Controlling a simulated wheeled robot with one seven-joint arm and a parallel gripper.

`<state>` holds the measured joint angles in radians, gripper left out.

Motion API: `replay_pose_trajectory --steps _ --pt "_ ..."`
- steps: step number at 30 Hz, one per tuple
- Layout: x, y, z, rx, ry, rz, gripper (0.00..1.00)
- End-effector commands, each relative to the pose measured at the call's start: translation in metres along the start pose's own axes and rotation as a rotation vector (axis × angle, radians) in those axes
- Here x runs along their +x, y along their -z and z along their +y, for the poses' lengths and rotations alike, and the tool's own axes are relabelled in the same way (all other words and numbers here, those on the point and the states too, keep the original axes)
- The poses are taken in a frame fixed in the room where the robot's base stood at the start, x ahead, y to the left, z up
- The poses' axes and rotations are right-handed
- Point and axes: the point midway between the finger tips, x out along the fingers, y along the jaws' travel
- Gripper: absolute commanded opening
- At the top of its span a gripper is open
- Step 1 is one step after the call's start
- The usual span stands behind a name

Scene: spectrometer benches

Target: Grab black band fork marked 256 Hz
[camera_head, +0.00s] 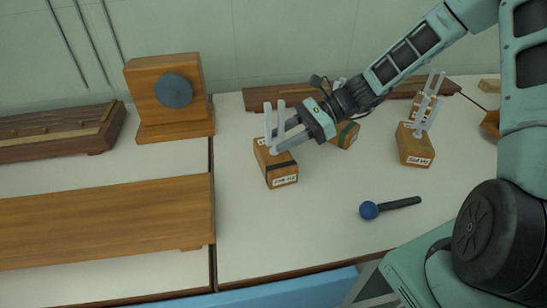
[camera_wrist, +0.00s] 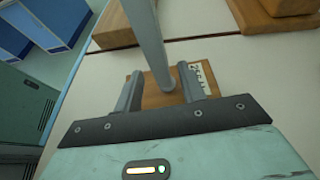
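A tuning fork (camera_head: 281,120) stands on a wooden box (camera_head: 272,174) with a black band (camera_head: 281,165) and a white label. The label is too small to read surely in the head view. My gripper (camera_head: 277,139) is at this fork, just above the box. In the wrist view, my gripper (camera_wrist: 162,86) is open, with its fingers on both sides of the grey fork (camera_wrist: 149,42). The right finger is close to the stem, and a gap shows at the left finger. The box top (camera_wrist: 158,98) and part of its label show below the fingers.
A green-banded fork box (camera_head: 346,134) is partly hidden behind my gripper. Another fork box (camera_head: 416,148) stands to the right, with more behind it. A blue-headed mallet (camera_head: 370,210) lies in front. A wooden block with a dark disc (camera_head: 174,91) stands at left.

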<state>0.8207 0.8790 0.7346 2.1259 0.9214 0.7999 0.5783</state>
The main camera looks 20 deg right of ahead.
Motion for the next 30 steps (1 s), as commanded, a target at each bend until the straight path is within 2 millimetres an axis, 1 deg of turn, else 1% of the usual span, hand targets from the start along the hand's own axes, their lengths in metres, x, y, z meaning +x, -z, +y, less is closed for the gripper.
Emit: replay_pose_trajectory --steps 3,6,9,12,17,18,20,21,22,30 --pt "0.02 0.002 -0.003 -0.002 -0.004 -0.002 0.4" --pt "0.034 0.002 -0.004 0.0 -0.003 -0.002 0.4" --pt "0.043 0.002 -0.004 -0.002 -0.002 -0.001 0.4" --pt "0.046 0.001 -0.004 -0.002 -0.001 0.0 0.4" --pt "0.046 0.001 -0.004 -0.002 0.0 0.0 0.4" --pt "0.046 0.001 -0.004 -0.002 0.0 0.0 0.34" --pt "0.045 0.001 -0.004 -0.002 0.0 0.0 0.18" --pt "0.045 0.001 -0.004 -0.002 0.0 0.0 0.07" --pt "0.045 0.001 -0.004 -0.002 0.0 0.0 0.0" --pt "0.045 0.0 -0.004 -0.002 -0.001 -0.001 0.0"
